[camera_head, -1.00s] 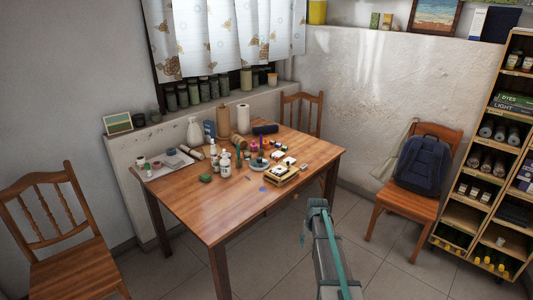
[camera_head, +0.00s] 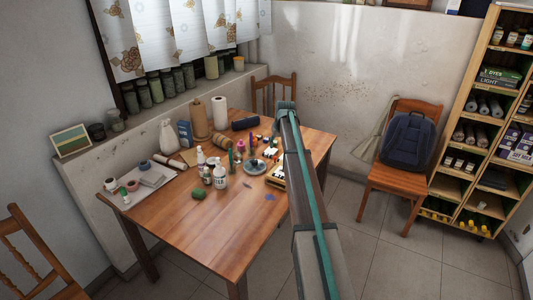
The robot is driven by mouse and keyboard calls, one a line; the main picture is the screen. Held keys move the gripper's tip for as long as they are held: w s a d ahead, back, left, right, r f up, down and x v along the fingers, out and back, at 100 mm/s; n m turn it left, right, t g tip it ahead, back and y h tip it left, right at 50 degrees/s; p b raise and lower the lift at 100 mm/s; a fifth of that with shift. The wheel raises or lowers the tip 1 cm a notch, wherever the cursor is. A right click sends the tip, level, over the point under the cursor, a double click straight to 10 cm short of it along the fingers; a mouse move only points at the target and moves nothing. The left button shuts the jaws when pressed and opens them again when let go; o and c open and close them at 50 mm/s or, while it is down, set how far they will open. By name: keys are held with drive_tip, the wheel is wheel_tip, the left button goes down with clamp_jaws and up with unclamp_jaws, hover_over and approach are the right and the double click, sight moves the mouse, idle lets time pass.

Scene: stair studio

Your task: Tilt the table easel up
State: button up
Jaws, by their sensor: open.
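A low pale-wood frame or box (camera_head: 275,178) lies near the right side of the table, with small items around it. It may be the table easel, lying flat, but it is too small to tell. My arm covers its right part. My arm reaches up across the picture from the bottom right, over the table's right edge. My gripper does not show; it is hidden by the arm or out of view.
The wooden table (camera_head: 200,228) holds bottles (camera_head: 220,178), paper rolls (camera_head: 220,113), a tray (camera_head: 143,185) and a green lump (camera_head: 199,194). Its front is mostly clear. Chairs stand at left (camera_head: 40,262), behind, and at right, where one holds a backpack (camera_head: 408,140). Shelves (camera_head: 480,150) stand far right.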

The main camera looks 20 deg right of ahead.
sight(275, 157)
drive_tip(key=p+x, duration=0.1)
drive_tip(key=x, duration=0.4)
drive_tip(key=p+x, duration=0.2)
drive_tip(key=x, duration=0.3)
drive_tip(key=shift+s+f, duration=0.15)
drive_tip(key=shift+f, duration=0.15)
clamp_jaws()
